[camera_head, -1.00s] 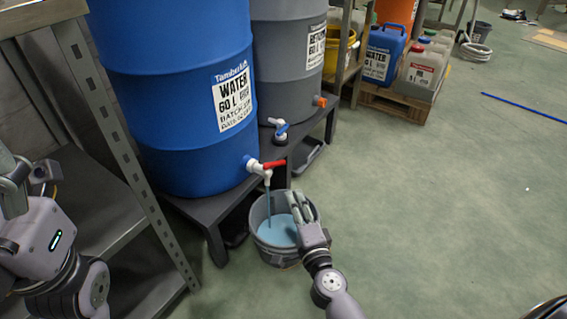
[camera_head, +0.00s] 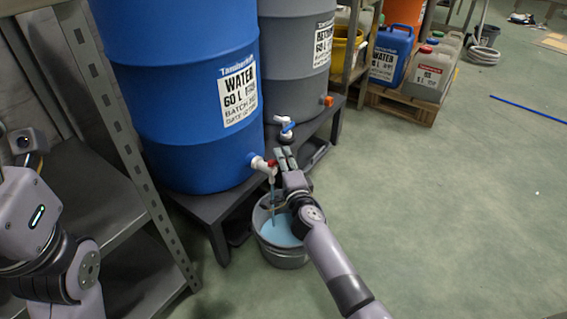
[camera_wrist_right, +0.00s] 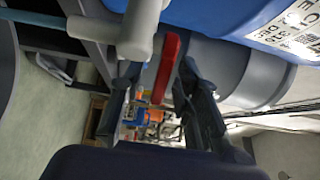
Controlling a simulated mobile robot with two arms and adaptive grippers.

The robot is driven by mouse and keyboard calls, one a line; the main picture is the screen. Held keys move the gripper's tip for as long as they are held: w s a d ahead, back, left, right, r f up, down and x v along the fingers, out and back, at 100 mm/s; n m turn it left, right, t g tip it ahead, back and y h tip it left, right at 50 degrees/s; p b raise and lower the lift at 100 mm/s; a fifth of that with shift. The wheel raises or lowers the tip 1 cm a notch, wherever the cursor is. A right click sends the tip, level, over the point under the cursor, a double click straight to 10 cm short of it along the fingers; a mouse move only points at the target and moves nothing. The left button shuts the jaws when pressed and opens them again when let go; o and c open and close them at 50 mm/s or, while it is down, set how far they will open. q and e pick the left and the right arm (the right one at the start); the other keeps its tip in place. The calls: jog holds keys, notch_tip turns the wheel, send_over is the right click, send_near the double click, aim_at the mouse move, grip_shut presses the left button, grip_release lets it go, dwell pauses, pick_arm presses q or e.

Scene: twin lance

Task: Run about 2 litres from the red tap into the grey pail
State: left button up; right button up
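The red tap's lever (camera_head: 271,163) sits on a white spout (camera_head: 259,164) low on the blue WATER drum (camera_head: 180,110). A thin bluish stream (camera_head: 273,205) runs from the spout into the grey pail (camera_head: 285,259) on the floor below. Bluish water (camera_head: 280,233) covers the pail's inside. My right gripper (camera_head: 285,158) is beside the lever, its arm crossing over the pail's right rim. In the right wrist view this gripper (camera_wrist_right: 160,95) is open, with the red lever (camera_wrist_right: 166,65) between its fingers; contact is unclear. My left arm shows at the left edge, but its fingers do not.
A grey drum (camera_head: 292,75) with a blue-handled tap (camera_head: 286,126) stands behind. Both drums rest on a dark low stand (camera_head: 205,208). A metal shelf (camera_head: 100,215) is at the left. Canisters stand on a pallet (camera_head: 405,106) at the back. The floor to the right is mostly clear.

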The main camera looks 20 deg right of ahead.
jog(key=shift+c, duration=0.4)
grip_shut()
